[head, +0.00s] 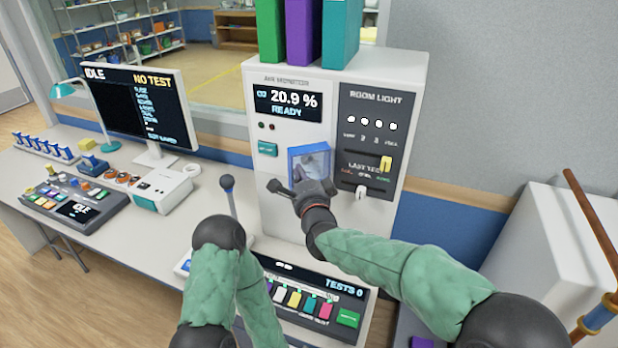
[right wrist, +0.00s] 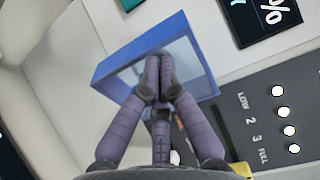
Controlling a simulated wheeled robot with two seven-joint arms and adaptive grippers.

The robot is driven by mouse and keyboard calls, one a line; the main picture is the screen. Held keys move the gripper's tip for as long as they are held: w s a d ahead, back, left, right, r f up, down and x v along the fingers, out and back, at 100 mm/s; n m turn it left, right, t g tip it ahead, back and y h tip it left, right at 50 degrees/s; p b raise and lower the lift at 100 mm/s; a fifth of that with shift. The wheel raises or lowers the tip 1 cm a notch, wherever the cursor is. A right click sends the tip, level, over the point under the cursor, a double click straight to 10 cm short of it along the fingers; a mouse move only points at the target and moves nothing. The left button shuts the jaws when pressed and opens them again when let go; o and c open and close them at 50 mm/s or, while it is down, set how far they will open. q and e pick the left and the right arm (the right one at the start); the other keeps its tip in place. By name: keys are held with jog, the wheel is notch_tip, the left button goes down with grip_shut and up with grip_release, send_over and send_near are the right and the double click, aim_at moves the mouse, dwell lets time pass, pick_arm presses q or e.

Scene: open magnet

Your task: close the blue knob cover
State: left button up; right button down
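The blue knob cover (head: 293,165) is a blue-framed box with a clear pane on the front of the white cabinet, below the oxygen display. In the right wrist view the cover's blue frame (right wrist: 113,66) lies just beyond my fingers. My right gripper (head: 287,187) is at the cover's lower part in the head view. In the right wrist view the right gripper (right wrist: 153,72) has its fingertips together, in front of the pane and overlapping it; I cannot tell if they touch it. Any knob behind is hidden.
Right of the cover is the dark room light panel (head: 378,120) with a yellow switch (head: 385,163) and a white one. Coloured binders (head: 303,30) stand on the cabinet. A console with coloured buttons (head: 308,300) lies below. A lever (head: 228,190) stands to the left.

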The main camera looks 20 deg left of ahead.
aim_at(289, 164)
jog(key=a+m+t+h+p, duration=0.1)
jog(key=h, duration=0.1)
jog(key=w+a+m+t+h, duration=0.1)
jog(key=a+m+h, duration=0.1)
jog(key=shift+w+r+p, duration=0.1)
jog(key=shift+p, duration=0.3)
jog(key=shift+w+a, duration=1.4)
jog(key=shift+w, duration=0.2)
